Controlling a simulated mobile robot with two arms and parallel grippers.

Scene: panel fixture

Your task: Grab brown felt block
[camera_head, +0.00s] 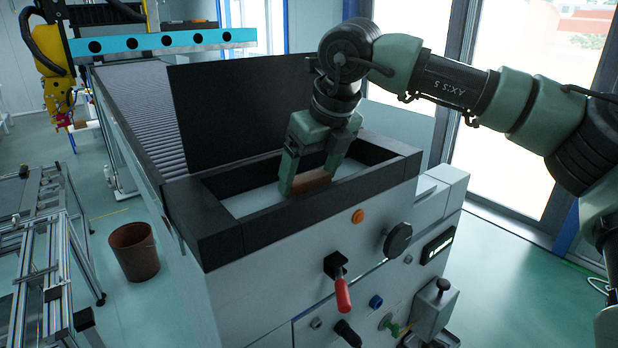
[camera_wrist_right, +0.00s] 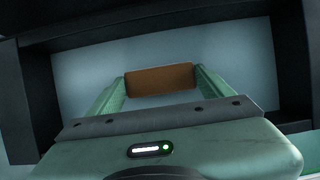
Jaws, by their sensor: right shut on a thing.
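The brown felt block (camera_head: 311,181) is inside the black-rimmed tray (camera_head: 228,240) on top of the panel fixture. My right gripper (camera_head: 309,184) reaches down into the tray with one finger on each side of the block. In the right wrist view the block (camera_wrist_right: 159,80) spans the space between the two green fingertips, and my right gripper (camera_wrist_right: 158,82) is shut on it. I cannot tell whether the block touches the tray floor. My left gripper is not in view.
The tray walls stand close around my right gripper, with a dark upright panel (camera_head: 235,105) behind. The fixture front carries a red-handled lever (camera_head: 342,294) and a black knob (camera_head: 398,240). A brown bucket (camera_head: 134,252) stands on the floor at left.

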